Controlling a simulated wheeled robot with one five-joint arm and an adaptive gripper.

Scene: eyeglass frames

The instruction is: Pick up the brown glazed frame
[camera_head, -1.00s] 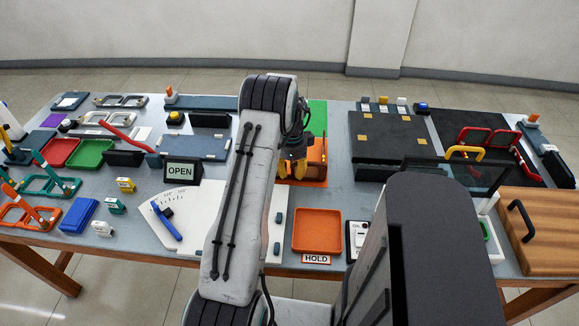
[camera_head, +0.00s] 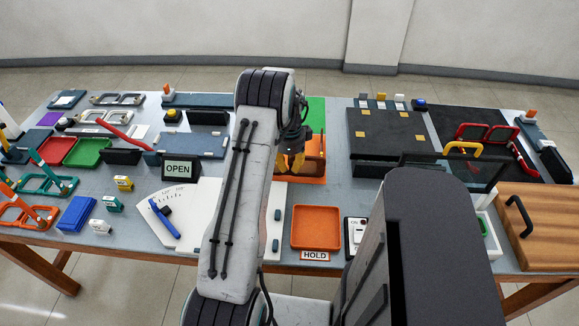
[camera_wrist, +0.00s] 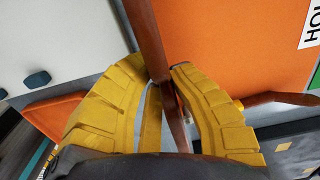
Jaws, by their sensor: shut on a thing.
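My gripper (camera_wrist: 160,82) has its yellow fingers closed around a thin brown bar in the wrist view. The bar is part of the brown frame (camera_wrist: 148,38); it runs from the top edge down between the fingers. The frame's other parts are partly hidden by the fingers. In the head view my gripper (camera_head: 292,162) is over an orange pad (camera_head: 310,180) behind the middle of the table, partly hidden by my arm. The brown frame (camera_head: 318,146) shows only in part beside it there.
An orange tray (camera_head: 316,208) labelled HOLD is at the front middle. A dark panel (camera_head: 392,135) is to the right of my gripper. A wooden board (camera_head: 545,215) is far right.

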